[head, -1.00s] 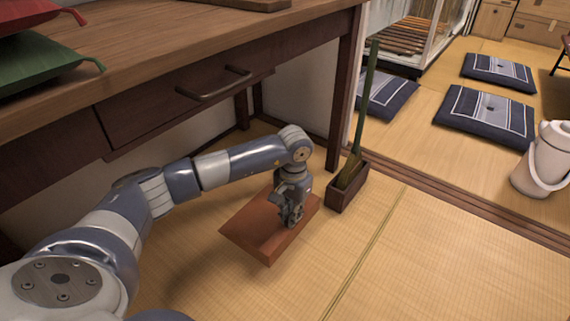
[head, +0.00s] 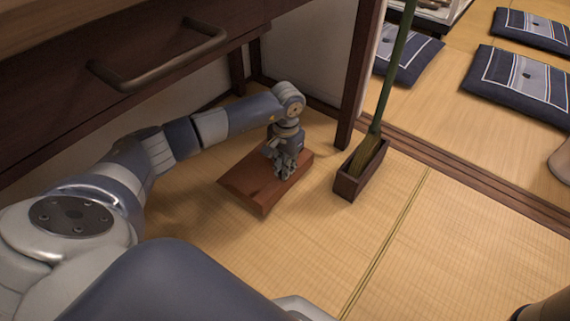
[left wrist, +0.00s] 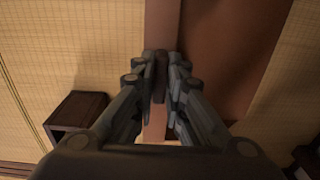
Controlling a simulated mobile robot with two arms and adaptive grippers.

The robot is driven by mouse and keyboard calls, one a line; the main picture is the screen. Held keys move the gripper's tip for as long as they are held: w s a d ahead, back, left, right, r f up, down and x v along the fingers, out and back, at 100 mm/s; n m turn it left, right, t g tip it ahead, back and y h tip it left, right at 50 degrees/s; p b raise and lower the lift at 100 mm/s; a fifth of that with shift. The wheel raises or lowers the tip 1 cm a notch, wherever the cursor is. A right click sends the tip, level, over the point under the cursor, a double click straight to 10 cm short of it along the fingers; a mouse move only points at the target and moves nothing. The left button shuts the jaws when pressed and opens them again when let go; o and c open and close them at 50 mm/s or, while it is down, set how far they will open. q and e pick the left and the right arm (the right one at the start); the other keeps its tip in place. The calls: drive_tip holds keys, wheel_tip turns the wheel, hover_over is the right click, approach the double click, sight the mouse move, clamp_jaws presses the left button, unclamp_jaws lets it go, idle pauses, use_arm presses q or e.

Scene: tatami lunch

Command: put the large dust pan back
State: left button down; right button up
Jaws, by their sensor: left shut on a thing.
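The large dust pan (head: 245,184) is a flat reddish-brown wooden piece, low over or on the tatami under the desk edge; I cannot tell whether it touches the mat. My left gripper (head: 285,172) is above its right part, pointing down and shut on it. In the left wrist view the fingers (left wrist: 160,90) close on a dark upright part, apparently the handle (left wrist: 160,62), with the broad pan (left wrist: 225,55) beyond to the right. The fingers hide part of the handle. My right gripper is not in view.
A narrow dark wooden box (head: 347,187) holding a green-handled broom (head: 397,65) stands right of the pan, near a desk leg (head: 361,75). The desk drawer (head: 60,120) overhangs at left. Open tatami (head: 300,240) lies in front. Cushions (head: 520,80) lie beyond the sill.

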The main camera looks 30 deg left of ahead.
use_arm(q)
drive_tip(key=shift+f+b, duration=1.8)
drive_tip(key=shift+f, duration=1.05)
drive_tip(key=c, duration=1.6)
unclamp_jaws()
drive_tip(key=shift+o, duration=0.2)
wheel_tip(320, 180, up, 12)
drive_tip(key=shift+d, duration=0.1)
